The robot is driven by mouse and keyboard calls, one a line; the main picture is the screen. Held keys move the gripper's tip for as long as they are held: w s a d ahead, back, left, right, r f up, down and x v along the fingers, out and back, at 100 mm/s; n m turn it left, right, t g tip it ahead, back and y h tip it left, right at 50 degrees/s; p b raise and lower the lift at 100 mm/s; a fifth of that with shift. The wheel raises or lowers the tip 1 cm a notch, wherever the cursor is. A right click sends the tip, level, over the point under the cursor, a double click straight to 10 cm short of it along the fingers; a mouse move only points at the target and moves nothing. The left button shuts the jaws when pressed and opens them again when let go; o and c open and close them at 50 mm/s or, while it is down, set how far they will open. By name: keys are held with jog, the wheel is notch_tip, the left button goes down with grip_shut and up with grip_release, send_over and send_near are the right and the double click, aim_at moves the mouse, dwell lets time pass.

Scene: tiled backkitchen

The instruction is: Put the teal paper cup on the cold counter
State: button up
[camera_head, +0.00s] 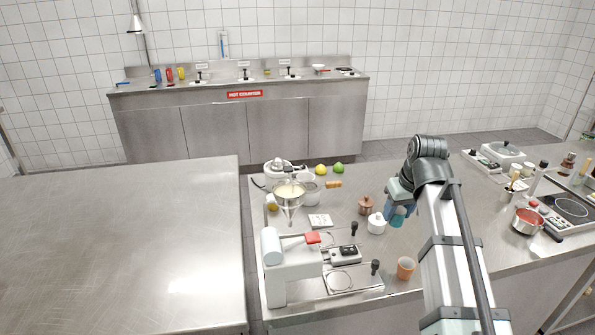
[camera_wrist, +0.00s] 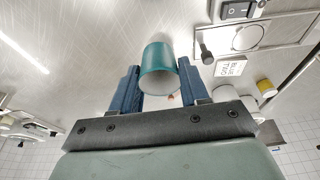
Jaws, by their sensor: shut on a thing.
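The teal paper cup (camera_wrist: 157,58) is between the two blue fingers of my gripper (camera_wrist: 157,80) in the wrist view, with its pale open end facing the camera. My gripper is shut on it. There the cup is hard to tell from the blue fingers. I cannot read a cold label on any counter; a bare steel counter (camera_head: 120,240) is at the left.
A red pan (camera_head: 528,221) and hob (camera_head: 572,207) are at the right. A floor gap separates the near counters. The back counter (camera_head: 225,130) has a red sign starting "HOT".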

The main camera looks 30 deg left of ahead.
notch_tip(320, 180, up, 19)
jog(key=a, duration=0.1)
jog(key=s+a, duration=0.3)
jog(key=a, duration=2.6)
jog(key=s+a, duration=0.8)
jog(key=a, duration=0.6)
jog(key=s+a, duration=0.8)
jog(key=a, duration=0.6)
notch_tip(320, 180, down, 19)
jog(key=shift+d+r, duration=0.15)
jog(key=shift+d, duration=0.15)
jog(key=shift+f, duration=5)
jog(key=shift+f, duration=0.1)
